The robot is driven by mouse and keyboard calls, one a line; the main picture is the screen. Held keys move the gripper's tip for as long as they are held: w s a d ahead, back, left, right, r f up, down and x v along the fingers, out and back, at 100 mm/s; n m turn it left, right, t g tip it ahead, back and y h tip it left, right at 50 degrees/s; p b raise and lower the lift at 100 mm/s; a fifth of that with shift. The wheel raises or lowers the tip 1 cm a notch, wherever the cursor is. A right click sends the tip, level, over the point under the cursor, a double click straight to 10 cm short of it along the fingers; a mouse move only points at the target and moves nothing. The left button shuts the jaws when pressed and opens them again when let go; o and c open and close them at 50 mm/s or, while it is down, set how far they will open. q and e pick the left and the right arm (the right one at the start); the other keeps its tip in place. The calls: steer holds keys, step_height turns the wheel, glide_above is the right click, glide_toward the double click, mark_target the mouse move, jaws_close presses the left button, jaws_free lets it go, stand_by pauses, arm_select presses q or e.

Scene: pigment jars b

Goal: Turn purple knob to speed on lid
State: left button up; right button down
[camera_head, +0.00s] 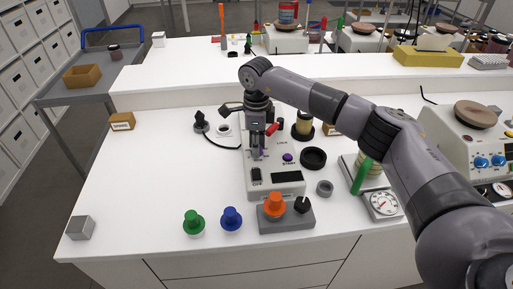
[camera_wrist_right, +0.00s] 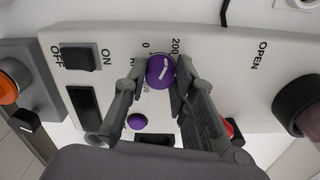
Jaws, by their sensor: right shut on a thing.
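The purple knob (camera_wrist_right: 160,71) with a white pointer line sits on the white machine's top panel, by a printed scale showing 0 and 200. My right gripper (camera_wrist_right: 161,84) has a finger on each side of the knob and is shut on it; it also shows in the head view (camera_head: 258,145), reaching down over the white machine (camera_head: 289,178). There the gripper mostly hides the knob. A smaller purple button (camera_wrist_right: 137,121) is near the knob; in the head view this button (camera_head: 288,157) has START printed by it. I cannot tell which part is the lid. My left gripper is not in view.
An ON/OFF switch (camera_wrist_right: 80,57) and an OPEN label are on the machine. A grey box with an orange knob (camera_head: 274,204) stands in front. Green (camera_head: 194,222) and blue (camera_head: 231,218) knobbed pieces stand to its left. A dark ring (camera_head: 313,158) lies right. The table's left side is mostly clear.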

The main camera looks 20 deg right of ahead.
steer(key=m+b, duration=0.1)
steer(key=m, duration=0.5)
steer(key=shift+w+b, duration=0.1)
steer(key=shift+b, duration=0.2)
steer(key=m, duration=0.7)
steer(key=shift+d+r+m+b, duration=0.1)
steer(key=shift+m+b, duration=0.3)
steer(key=m, duration=1.1)
steer(key=shift+m, duration=0.4)
steer(key=c, duration=1.7)
jaws_free()
steer(key=o, duration=0.4)
